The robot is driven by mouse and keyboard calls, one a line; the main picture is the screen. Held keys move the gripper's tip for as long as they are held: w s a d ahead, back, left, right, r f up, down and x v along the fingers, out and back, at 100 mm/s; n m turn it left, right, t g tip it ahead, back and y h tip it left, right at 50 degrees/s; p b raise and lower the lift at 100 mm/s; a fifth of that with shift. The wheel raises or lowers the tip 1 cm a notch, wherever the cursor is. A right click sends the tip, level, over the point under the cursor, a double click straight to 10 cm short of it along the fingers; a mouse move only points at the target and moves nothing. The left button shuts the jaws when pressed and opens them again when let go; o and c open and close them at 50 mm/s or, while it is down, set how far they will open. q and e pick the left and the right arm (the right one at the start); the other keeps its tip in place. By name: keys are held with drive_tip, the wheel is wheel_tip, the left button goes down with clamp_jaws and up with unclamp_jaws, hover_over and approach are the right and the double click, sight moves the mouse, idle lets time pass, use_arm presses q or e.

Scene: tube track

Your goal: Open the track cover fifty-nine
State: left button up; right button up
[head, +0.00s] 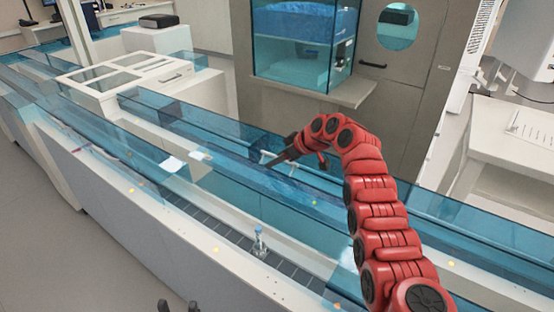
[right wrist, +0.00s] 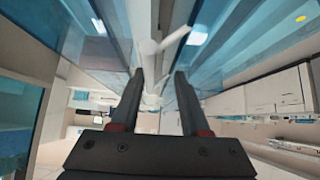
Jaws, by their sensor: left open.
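Blue see-through track covers (head: 215,128) lie along the long white track; no number is legible, so I cannot tell which is fifty-nine. My right gripper (head: 270,164) reaches over the track to a small white handle (head: 265,157) on a cover. In the right wrist view, the right gripper (right wrist: 159,73) has its fingers apart, with the white handle (right wrist: 150,47) ahead of and between the fingertips. I cannot tell whether they touch. My left gripper (head: 178,305) is open and empty at the bottom edge of the head view, low in front of the track.
A tube in a holder (head: 259,243) stands in an uncovered stretch of the dark track (head: 210,220). A grey cabinet (head: 385,105) with a blue window box (head: 300,45) stands behind. A white-framed unit (head: 120,80) sits on the track at left. Grey floor (head: 40,240) is clear.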

drive_tip(key=shift+r, duration=0.1)
drive_tip(key=b+v, duration=0.2)
drive_tip(key=v, duration=1.5)
drive_tip(key=shift+s+d, duration=0.1)
drive_tip(key=shift+s, duration=0.05)
